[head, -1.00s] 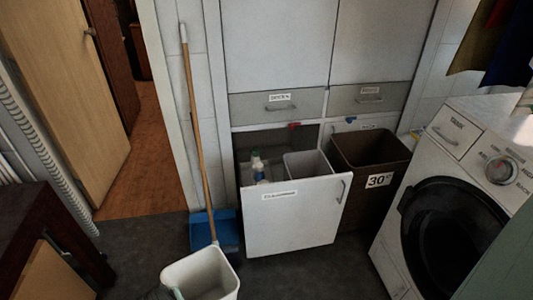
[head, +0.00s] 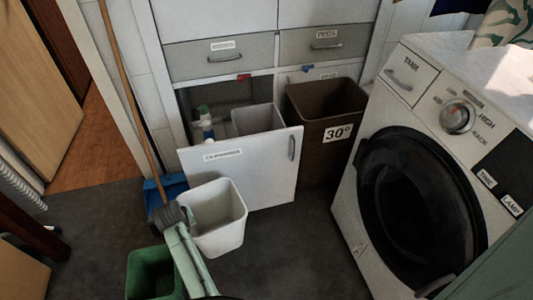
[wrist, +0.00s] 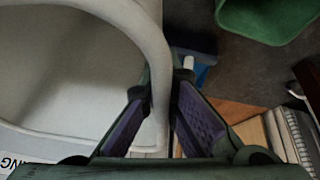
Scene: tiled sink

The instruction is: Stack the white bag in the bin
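No white bag is evident; a white, open-topped, bin-like container (head: 228,236) stands out in the head view. My gripper (head: 186,214) is at its left rim. In the wrist view the container's pale rim (wrist: 155,60) runs between my gripper's purple-padded fingers (wrist: 162,100), which are closed on it. The container is upright and overlaps the lower left of the pulled-out drawer front (head: 250,170). A pale inner bin (head: 258,120) stands in that drawer. A brown bin (head: 325,104) marked 30° stands to the right. The container's inside looks empty where visible.
A green bin (head: 140,272) is on the floor at the lower left; it also shows in the wrist view (wrist: 262,22). A bottle (head: 206,126) stands in the drawer. A washing machine (head: 352,205) bounds the right. A broom and blue dustpan (head: 172,187) stand left.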

